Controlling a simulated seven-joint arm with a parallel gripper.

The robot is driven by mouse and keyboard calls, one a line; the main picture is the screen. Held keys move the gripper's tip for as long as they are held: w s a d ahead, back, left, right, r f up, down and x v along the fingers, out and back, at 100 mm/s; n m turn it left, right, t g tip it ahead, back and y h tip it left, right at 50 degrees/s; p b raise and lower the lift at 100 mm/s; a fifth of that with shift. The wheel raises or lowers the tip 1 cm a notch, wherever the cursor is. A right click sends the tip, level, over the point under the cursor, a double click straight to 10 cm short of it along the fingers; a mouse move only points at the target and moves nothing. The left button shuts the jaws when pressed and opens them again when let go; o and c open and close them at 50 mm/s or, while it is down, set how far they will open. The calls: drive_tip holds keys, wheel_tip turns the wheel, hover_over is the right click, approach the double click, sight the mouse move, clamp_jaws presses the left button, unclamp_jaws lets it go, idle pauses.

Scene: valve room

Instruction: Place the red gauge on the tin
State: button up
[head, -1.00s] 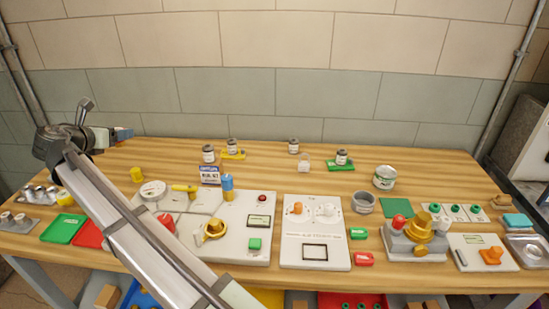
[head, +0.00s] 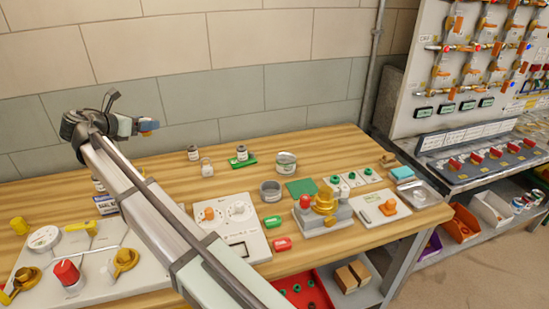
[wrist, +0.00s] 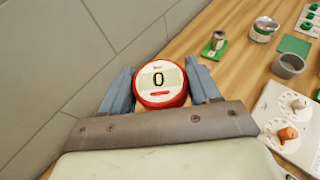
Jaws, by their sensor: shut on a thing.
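The red gauge (wrist: 160,82) is a round, red-rimmed dial with a white face reading 0, in the wrist view. My gripper (wrist: 163,88) is shut on it, with a blue finger on each side. In the head view my gripper (head: 148,126) is raised at the left, in front of the wall, and the gauge cannot be made out. A tin with a white and green label (head: 286,163) stands upright at the back of the table; its top shows in the wrist view (wrist: 265,25). My gripper is left of it and apart from it.
A grey open round container (head: 270,190) stands in front of the tin. Small jars, one on a green mat (head: 242,155), stand left of the tin. A red-knobbed valve block (head: 322,212) and white panels fill the table's front. Bare wood lies around the jars.

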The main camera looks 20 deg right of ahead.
drive_tip(key=w+d+m+g+h, duration=0.1)
drive_tip(key=d+m+g+h, duration=0.15)
drive_tip(key=d, duration=1.25)
drive_tip(key=m+g+h, duration=0.2)
drive_tip(key=m+g, duration=0.5)
hover_over(286, 157)
wheel_tip(286, 157, down, 3)
drive_tip(key=shift+n, duration=0.25)
drive_tip(key=shift+f, duration=5.95)
drive_tip(key=shift+f, duration=0.1)
drive_tip(key=o, duration=1.2)
